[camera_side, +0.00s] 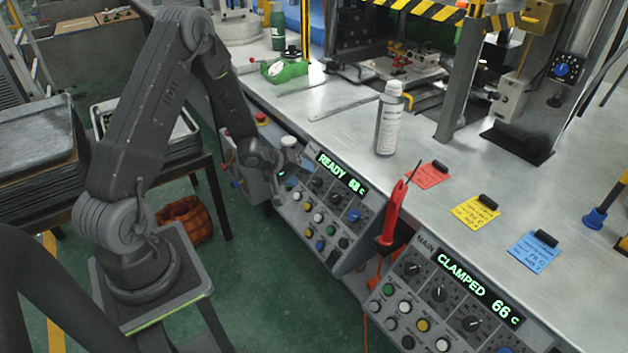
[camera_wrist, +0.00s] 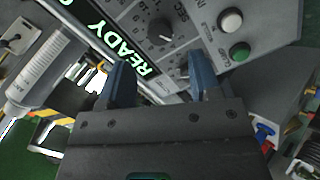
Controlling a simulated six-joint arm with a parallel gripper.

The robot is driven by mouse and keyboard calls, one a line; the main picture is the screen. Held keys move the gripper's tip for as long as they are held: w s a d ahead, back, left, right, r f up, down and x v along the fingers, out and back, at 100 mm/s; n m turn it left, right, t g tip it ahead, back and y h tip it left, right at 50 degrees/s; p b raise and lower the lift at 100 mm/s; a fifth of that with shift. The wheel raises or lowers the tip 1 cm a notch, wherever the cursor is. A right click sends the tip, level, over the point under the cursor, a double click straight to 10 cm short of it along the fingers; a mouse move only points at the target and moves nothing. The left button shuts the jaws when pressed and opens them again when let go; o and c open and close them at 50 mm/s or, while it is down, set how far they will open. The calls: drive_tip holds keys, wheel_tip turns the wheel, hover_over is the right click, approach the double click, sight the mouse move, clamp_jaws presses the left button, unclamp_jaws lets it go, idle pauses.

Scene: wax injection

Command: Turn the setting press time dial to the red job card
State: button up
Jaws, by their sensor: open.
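The red job card (camera_side: 428,176) lies on the bench top with a black clip on its upper edge. Its writing is too small to read. The left control panel (camera_side: 345,237) has a green READY 68 C display (camera_side: 341,171), dark dials and several coloured buttons. I cannot read which dial is press time. In the wrist view, a dark dial (camera_wrist: 160,31) with a numbered scale marked SEC is beyond my fingers. My gripper (camera_wrist: 159,76) is open and empty, its two blue fingers apart near the READY display. In the side view my gripper (camera_side: 284,173) is at the panel's left end.
A second panel marked MAIN shows CLAMPED 66 C (camera_side: 478,287). Yellow (camera_side: 476,211) and blue (camera_side: 533,253) cards lie right of the red one. A red-handled tool (camera_side: 393,215) stands between the panels. A white bottle (camera_side: 389,120) stands on the bench behind.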

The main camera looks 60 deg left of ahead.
sight(315, 181)
drive_tip(key=x, duration=0.6)
drive_tip(key=shift+f, duration=0.1)
drive_tip(key=c, duration=0.9)
